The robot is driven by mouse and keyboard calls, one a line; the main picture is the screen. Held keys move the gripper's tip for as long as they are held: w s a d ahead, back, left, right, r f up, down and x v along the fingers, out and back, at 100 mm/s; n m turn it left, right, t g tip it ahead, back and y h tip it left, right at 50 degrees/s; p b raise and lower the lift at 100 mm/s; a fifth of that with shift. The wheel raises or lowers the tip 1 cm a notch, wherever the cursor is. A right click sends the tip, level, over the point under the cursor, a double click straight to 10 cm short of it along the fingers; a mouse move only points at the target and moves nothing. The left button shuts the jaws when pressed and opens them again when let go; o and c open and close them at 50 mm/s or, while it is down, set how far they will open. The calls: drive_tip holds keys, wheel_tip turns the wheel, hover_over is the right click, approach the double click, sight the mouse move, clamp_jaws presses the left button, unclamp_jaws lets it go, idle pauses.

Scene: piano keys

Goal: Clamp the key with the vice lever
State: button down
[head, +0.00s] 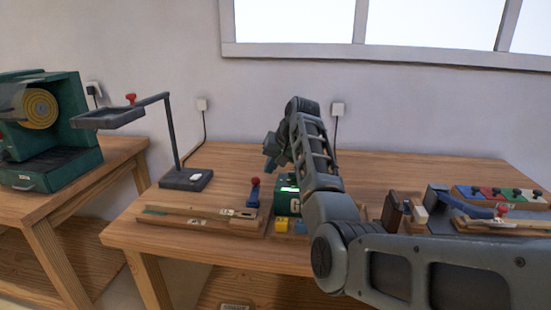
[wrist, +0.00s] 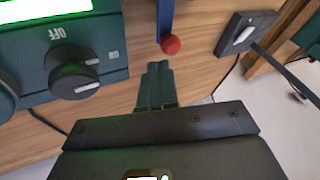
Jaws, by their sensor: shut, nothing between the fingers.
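A blue lever with a red ball end (head: 254,190) stands upright at the right end of a long wooden fixture (head: 180,222) on the bench. A pale wooden strip that looks like the key lies along this fixture; its exact outline is hard to tell. The lever's red ball (wrist: 171,44) also shows in the wrist view, just beyond my fingertips. My gripper (wrist: 157,85) is shut and empty, with a small gap to the ball. In the head view my gripper (head: 271,150) is up behind the lever, partly hidden by my arm.
A green device (head: 286,205) with a dial (wrist: 73,75) stands right of the lever. A lamp base (head: 187,179) stands behind the fixture. Another blue lever (head: 468,206) and coloured blocks (head: 490,193) are at the right. The back middle of the bench is clear.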

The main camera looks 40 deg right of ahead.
sight(255, 191)
drive_tip(key=shift+x, duration=1.75)
